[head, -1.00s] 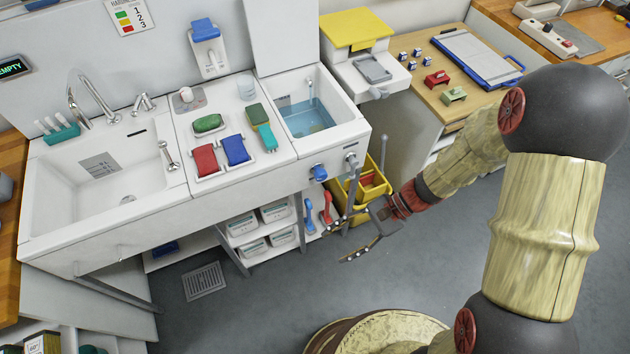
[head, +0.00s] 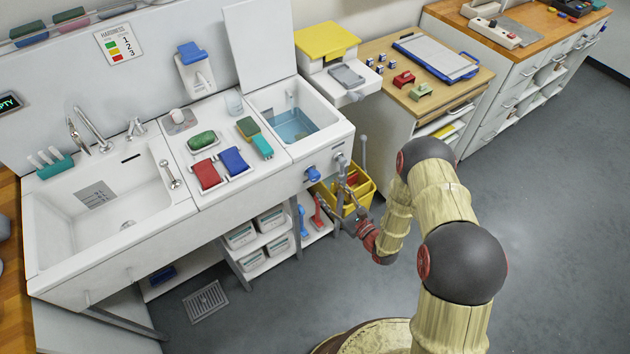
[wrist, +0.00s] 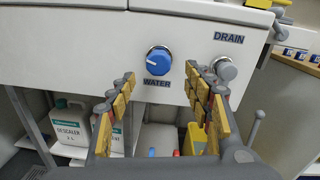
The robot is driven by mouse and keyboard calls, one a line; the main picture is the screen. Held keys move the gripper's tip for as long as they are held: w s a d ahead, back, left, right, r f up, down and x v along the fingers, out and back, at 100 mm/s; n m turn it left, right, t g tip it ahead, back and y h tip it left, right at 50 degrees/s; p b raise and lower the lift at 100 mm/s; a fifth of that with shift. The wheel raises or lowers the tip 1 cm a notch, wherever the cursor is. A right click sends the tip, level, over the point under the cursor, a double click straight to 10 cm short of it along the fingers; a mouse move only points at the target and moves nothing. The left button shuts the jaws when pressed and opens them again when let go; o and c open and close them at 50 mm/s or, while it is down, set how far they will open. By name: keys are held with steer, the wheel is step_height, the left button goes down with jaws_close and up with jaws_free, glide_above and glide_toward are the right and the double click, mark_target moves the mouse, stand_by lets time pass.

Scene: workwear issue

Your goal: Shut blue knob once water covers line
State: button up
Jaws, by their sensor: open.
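The blue knob (head: 312,174) sits on the front panel under the small right-hand basin (head: 318,92). In the wrist view the blue knob (wrist: 158,60) is above the word WATER, with a pale mark on its face. Bluish water (head: 292,125) lies in the basin; I cannot make out a line there. My gripper (wrist: 160,78) is open and empty. In the wrist view its fingers frame the knob from below, left and right, apart from it. In the head view my gripper is in front of the panel, partly hidden and small.
A grey DRAIN knob (wrist: 225,68) is close to the right of the blue knob, near my right finger. A yellow bin (head: 358,190) stands below. DESCALER jugs (wrist: 73,122) are under the counter. Open floor (head: 270,295) lies in front.

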mark_target(317, 179)
steer(key=b+x, duration=0.1)
steer(key=x, duration=0.6)
steer(key=shift+w+a, duration=0.2)
steer(key=shift+a, duration=0.1)
steer(key=c, duration=0.4)
steer(key=c, duration=0.7)
steer(key=shift+c, duration=0.3)
